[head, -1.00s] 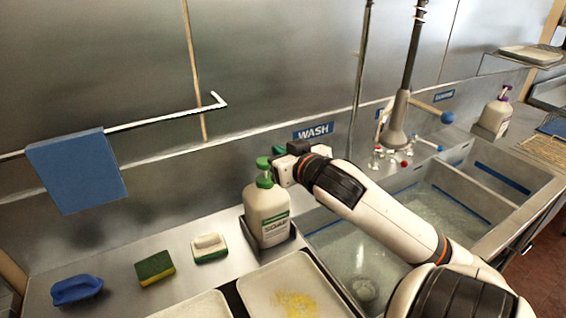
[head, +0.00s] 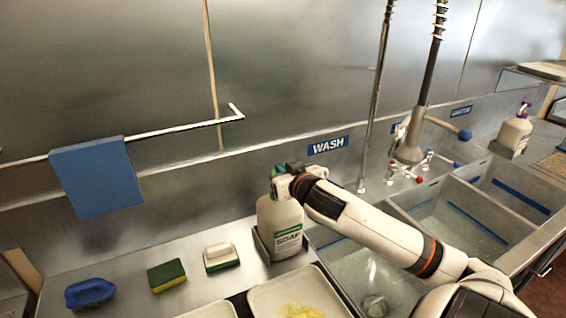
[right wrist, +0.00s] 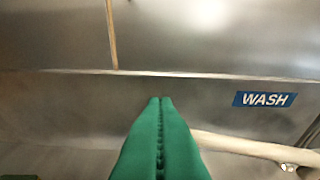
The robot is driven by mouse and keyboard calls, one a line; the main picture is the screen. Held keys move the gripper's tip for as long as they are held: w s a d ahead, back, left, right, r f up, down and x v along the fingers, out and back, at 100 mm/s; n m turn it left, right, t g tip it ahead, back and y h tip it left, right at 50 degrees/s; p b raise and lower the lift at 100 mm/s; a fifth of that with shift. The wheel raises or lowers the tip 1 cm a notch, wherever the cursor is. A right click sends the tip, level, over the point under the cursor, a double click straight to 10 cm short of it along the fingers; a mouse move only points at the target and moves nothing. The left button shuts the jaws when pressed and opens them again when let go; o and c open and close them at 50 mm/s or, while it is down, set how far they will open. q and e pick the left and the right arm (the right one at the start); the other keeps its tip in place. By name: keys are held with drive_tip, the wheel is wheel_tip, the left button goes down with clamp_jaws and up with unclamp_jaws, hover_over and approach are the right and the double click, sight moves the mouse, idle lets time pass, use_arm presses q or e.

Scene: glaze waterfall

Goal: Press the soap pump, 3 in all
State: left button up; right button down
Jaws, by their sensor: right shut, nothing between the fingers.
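The soap bottle (head: 281,228) is white with a green-lettered label and stands upright in a dark holder at the left sink's edge. My right gripper (head: 278,172) is at the top of the bottle and covers most of the pump. A bit of green shows there; I cannot tell whether it is pump head or fingertip, or how far the pump is down. In the right wrist view the green fingers (right wrist: 160,125) are shut together with nothing between them. The pump is not seen in that view. My left gripper is not in view.
A white-and-green brush (head: 221,257), a sponge (head: 167,275) and a blue brush (head: 90,293) lie left of the bottle. A tray (head: 262,300) with yellow bits is in front. A hanging sprayer (head: 409,150) and sinks are at right. A blue towel (head: 97,178) hangs behind.

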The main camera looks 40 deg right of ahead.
drive_tip(key=shift+f, duration=0.25)
